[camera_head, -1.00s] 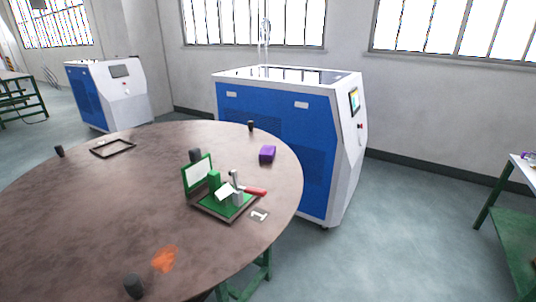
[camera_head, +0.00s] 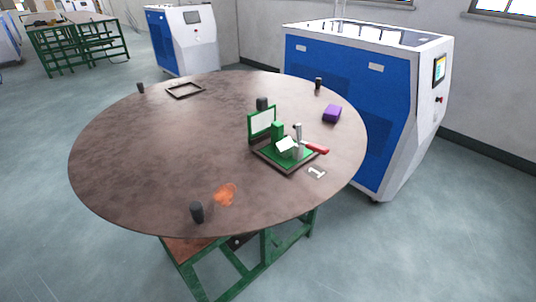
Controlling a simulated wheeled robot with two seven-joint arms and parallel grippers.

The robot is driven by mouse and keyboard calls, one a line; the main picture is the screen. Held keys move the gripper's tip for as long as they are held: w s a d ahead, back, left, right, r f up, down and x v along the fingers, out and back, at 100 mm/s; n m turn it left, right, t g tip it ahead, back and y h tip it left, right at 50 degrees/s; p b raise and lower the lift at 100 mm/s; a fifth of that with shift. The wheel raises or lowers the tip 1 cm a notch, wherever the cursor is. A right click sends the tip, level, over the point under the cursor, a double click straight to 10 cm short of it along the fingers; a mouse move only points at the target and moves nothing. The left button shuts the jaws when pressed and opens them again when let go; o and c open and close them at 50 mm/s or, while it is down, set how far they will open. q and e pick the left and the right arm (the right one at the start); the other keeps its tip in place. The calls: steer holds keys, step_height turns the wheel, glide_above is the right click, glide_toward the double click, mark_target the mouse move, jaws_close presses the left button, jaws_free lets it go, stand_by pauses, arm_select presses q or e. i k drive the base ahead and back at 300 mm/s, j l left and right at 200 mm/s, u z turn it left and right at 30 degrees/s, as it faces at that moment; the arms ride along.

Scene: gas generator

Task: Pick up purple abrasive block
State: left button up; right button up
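The purple abrasive block (camera_head: 332,114) lies on the right part of the round brown table (camera_head: 150,150), near its far right edge. It stands apart from the green fixture (camera_head: 284,152), behind it and to its right. Nothing covers the block. Neither of my grippers shows in the head view.
The green fixture has a red handle and an upright framed panel. A white number tag lies beside it. Several black cylinders (camera_head: 197,211) stand around the table. An empty dark frame (camera_head: 185,90) lies at the back left. A blue and white machine (camera_head: 340,75) stands close behind the table's right edge.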

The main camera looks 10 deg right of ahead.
mark_target(333, 113)
steer(key=i+l+u, duration=0.15)
steer(key=l, duration=0.3)
steer(key=i+l+u, duration=0.2)
steer(key=l, duration=0.25)
steer(key=i+l+u, duration=0.15)
steer(key=l, duration=0.35)
steer(key=l+u, duration=0.15)
steer(key=l, duration=0.35)
steer(key=i, duration=0.05)
